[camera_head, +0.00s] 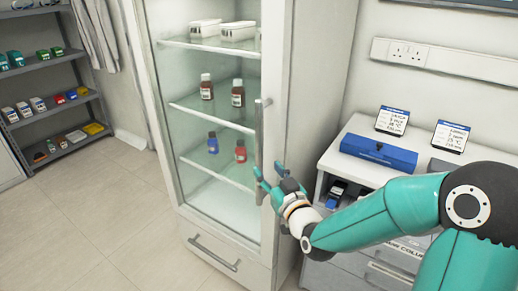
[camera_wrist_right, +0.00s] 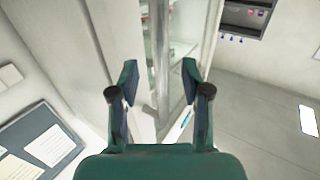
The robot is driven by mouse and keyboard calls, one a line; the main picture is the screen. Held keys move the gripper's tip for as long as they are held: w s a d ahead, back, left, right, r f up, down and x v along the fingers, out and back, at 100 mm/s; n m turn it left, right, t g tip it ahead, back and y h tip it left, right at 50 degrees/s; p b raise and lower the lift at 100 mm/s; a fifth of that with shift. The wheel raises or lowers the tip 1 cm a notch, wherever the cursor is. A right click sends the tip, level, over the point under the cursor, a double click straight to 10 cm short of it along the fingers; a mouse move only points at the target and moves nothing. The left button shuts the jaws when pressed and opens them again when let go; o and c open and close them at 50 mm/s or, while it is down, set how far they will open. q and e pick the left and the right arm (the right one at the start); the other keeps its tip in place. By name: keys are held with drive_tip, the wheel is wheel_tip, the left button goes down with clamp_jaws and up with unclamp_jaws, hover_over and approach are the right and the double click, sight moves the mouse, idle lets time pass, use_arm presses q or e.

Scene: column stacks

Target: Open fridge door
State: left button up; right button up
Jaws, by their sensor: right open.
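The tall white fridge has a glass door (camera_head: 218,75) that looks shut. A vertical metal handle (camera_head: 259,150) runs along the right side of the door. My right gripper (camera_head: 268,184) is open at the lower part of this handle. In the right wrist view, the two fingers of my right gripper (camera_wrist_right: 159,82) stand apart, with a grey upright bar, which looks like the handle (camera_wrist_right: 161,50), seen between them. Whether a finger touches the handle I cannot tell. My left gripper is not in view.
Inside the fridge are white trays (camera_head: 238,31) and several small bottles (camera_head: 238,93). A drawer handle (camera_head: 212,254) sits below the door. A white cabinet with a blue case (camera_head: 378,153) stands at the right. Shelves (camera_head: 45,80) stand at the far left. Floor (camera_head: 100,205) in front is clear.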

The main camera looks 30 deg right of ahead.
sight(261, 162)
drive_tip(key=w, duration=0.4)
drive_tip(key=w+d+p, duration=0.1)
drive_tip(key=w, duration=0.1)
drive_tip(key=shift+w+d+f, duration=0.1)
drive_tip(key=shift+w, duration=0.15)
clamp_jaws()
